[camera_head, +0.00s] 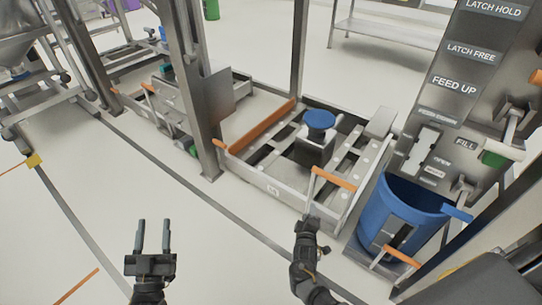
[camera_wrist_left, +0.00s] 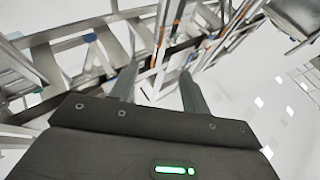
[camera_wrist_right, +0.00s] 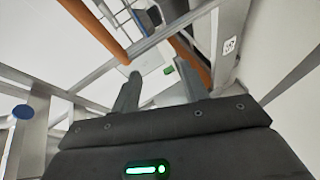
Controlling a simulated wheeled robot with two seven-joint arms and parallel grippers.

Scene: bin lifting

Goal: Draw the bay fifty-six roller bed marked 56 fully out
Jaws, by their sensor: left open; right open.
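A low grey roller bed (camera_head: 255,178) sits in the middle bay in the head view. Its front carries a small plate whose number is too small to read. An orange handle (camera_head: 335,179) stands at its front right, and another orange end (camera_head: 219,144) shows at its front left. A blue round knob (camera_head: 319,119) tops a grey block on the bed. My right gripper (camera_head: 308,222) is open and empty, just in front of the bed's right side, below the orange handle; contact cannot be told. My left gripper (camera_head: 153,230) is open and empty over bare floor, left of the bed.
A blue drum (camera_head: 400,215) stands right of the bed, under a grey panel (camera_head: 440,120) with labels such as FEED UP and FILL. A steel post (camera_head: 190,80) rises left of the bed. Another low bay (camera_head: 165,118) lies farther left. Floor in front is clear.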

